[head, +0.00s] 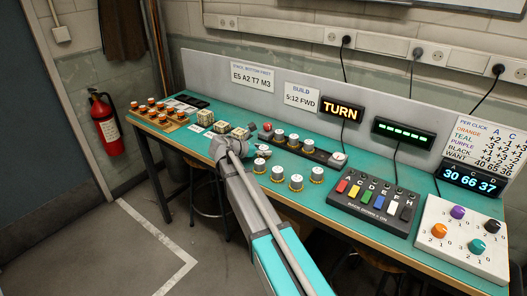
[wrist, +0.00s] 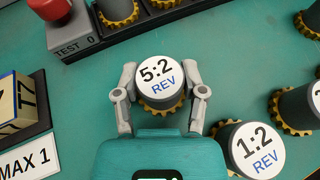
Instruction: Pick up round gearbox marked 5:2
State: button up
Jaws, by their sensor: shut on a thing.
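The round gearbox marked 5:2 REV (wrist: 160,78) has a white top, a dark body and a yellow toothed base. In the wrist view it stands upright between the two fingers of my gripper (wrist: 164,88), which are shut on its sides. I cannot tell whether its base touches the bench. In the head view my arm hides much of the area around my gripper, and the gearbox markings are too small to read there.
A gearbox marked 1:2 REV (wrist: 257,150) stands close to my right finger. The test rail (wrist: 85,42) with a red button (wrist: 48,8) lies just beyond. A block (wrist: 18,100) sits at the left. More gearboxes (head: 296,182) stand on the teal bench (head: 240,190).

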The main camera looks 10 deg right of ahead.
jog(key=shift+r+p, duration=1.3)
jog(key=shift+r, duration=0.1)
jog(key=s+r+p, duration=1)
jog(key=s, duration=0.4)
